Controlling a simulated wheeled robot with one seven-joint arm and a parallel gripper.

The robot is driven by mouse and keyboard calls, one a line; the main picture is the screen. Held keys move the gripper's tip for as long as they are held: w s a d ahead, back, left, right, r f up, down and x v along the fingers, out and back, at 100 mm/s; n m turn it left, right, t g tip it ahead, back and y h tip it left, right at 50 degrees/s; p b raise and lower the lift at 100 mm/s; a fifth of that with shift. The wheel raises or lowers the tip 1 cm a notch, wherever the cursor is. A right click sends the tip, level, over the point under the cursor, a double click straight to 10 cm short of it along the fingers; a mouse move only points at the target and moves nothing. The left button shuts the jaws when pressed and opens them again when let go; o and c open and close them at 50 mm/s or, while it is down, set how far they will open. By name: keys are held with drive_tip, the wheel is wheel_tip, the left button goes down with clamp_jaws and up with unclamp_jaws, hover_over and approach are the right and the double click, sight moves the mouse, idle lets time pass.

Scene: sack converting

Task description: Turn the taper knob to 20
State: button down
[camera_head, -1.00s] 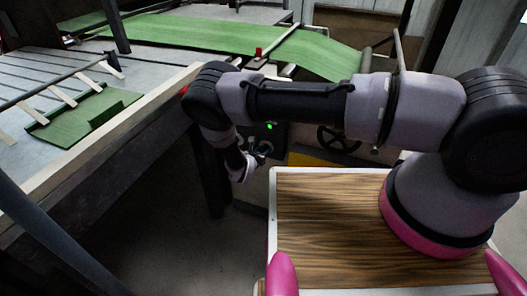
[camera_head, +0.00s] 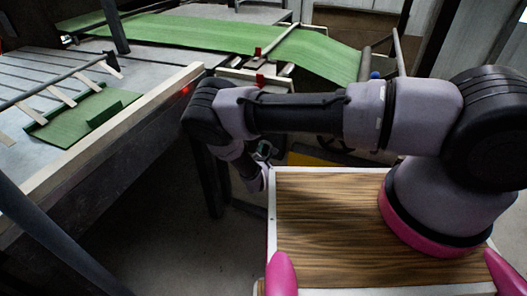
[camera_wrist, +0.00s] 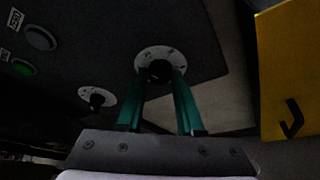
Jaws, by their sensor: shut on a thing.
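In the wrist view, my gripper (camera_wrist: 160,76) has its two green fingers shut on a dark knob (camera_wrist: 159,69) at the centre of a pale round dial plate with small marks. Another dark knob (camera_wrist: 97,99) on a similar pale dial sits to its left on the same dark panel (camera_wrist: 190,28). I cannot read the dial marks or any knob name, so the setting is unclear. In the head view, my gripper is small and partly hidden below my forearm, near the board's left edge.
A grey button (camera_wrist: 40,38) and a green button (camera_wrist: 23,68) sit on the panel in the wrist view. A yellow panel (camera_wrist: 290,70) with a black handle is at right. The head view shows a green sheet (camera_head: 230,38) and a wood-edged table (camera_head: 110,135).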

drive_tip(key=shift+d+f+m+t+y, duration=0.15)
drive_tip(key=shift+m+t+y, duration=0.4)
drive_tip(key=shift+m, duration=0.85)
drive_tip(key=c, duration=0.5)
unclamp_jaws()
drive_tip(key=shift+c, duration=0.2)
drive_tip(key=shift+s, duration=0.1)
